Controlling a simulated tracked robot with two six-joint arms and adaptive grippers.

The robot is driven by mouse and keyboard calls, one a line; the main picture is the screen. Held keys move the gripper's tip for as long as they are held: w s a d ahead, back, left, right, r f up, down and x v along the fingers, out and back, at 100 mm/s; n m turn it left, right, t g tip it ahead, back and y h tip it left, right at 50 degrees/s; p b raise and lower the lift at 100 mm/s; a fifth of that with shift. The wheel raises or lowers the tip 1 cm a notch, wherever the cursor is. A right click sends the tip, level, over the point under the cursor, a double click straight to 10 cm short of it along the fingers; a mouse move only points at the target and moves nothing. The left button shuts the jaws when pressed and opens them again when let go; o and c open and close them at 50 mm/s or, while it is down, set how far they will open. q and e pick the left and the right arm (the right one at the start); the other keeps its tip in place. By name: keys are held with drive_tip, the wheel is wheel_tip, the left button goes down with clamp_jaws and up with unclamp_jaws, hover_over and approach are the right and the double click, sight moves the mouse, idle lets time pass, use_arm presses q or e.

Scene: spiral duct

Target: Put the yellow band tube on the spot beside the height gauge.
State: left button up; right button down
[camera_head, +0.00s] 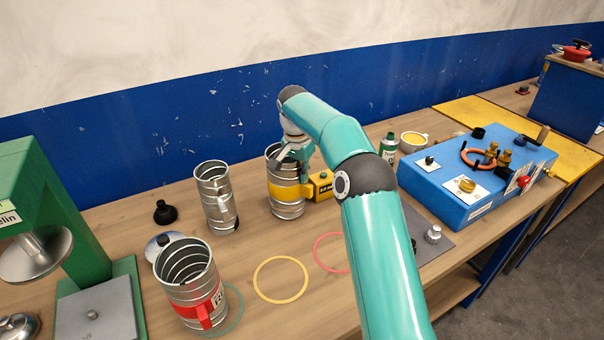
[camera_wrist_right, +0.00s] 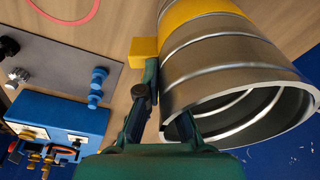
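The yellow band tube (camera_head: 285,208), a ribbed metal cylinder with a yellow band and a yellow box on its side, stands upright at the back of the bench. In the right wrist view the tube (camera_wrist_right: 215,60) shows its open rim. My right gripper (camera_head: 292,150) is at the tube's top. Its fingers (camera_wrist_right: 165,110) straddle the tube wall, one outside near the yellow box and the other by the opening. Whether they press on the wall is unclear. I cannot tell which device is the height gauge. My left gripper is out of view.
Yellow (camera_head: 281,298), red (camera_head: 322,262) and green (camera_head: 238,315) rings mark the bench. A red-banded tube (camera_head: 190,285) overlaps the green ring; a plain tube (camera_head: 216,200) stands behind. A green stand (camera_head: 40,190) is left; a blue box (camera_head: 450,195) and grey plate (camera_head: 425,218) are right.

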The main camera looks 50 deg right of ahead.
drive_tip(key=shift+f, duration=0.4)
drive_tip(key=c, duration=1.2)
unclamp_jaws()
drive_tip(key=shift+c, duration=0.2)
